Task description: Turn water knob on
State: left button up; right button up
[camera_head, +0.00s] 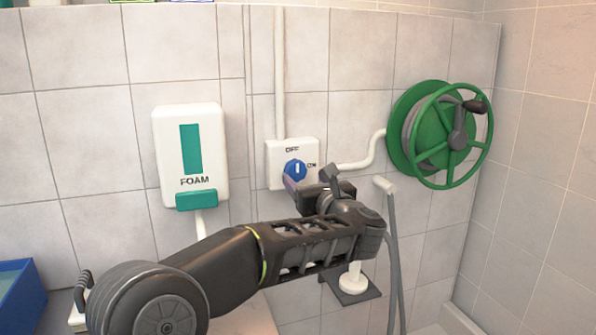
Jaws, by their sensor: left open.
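The water knob (295,169) is a round blue dial on a white wall plate (275,151). The plate is marked OFF above the knob and ON at its right. The white mark on the knob looks roughly upright, towards OFF. My left gripper (311,179) is open, just below and right of the knob, with one finger close to the knob's lower edge and the other to its right. I cannot tell whether the near finger touches the knob. The plate's lower right part is hidden by the gripper. My right gripper is not in view.
A white foam dispenser (158,143) hangs on the tiled wall left of the plate. A green hose reel (404,122) is at the right, joined by a white pipe (362,163). A grey hose (392,262) hangs below it. A blue bin (22,297) stands at lower left.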

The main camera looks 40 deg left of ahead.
aim_at(297, 171)
pick_arm(q)
jog(key=p+x, duration=0.1)
jog(key=x, duration=0.5)
jog(key=shift+w+a+p, duration=0.15)
jog(key=shift+a+p, duration=0.05)
jog(key=shift+p, duration=0.1)
jog(key=c, duration=1.3)
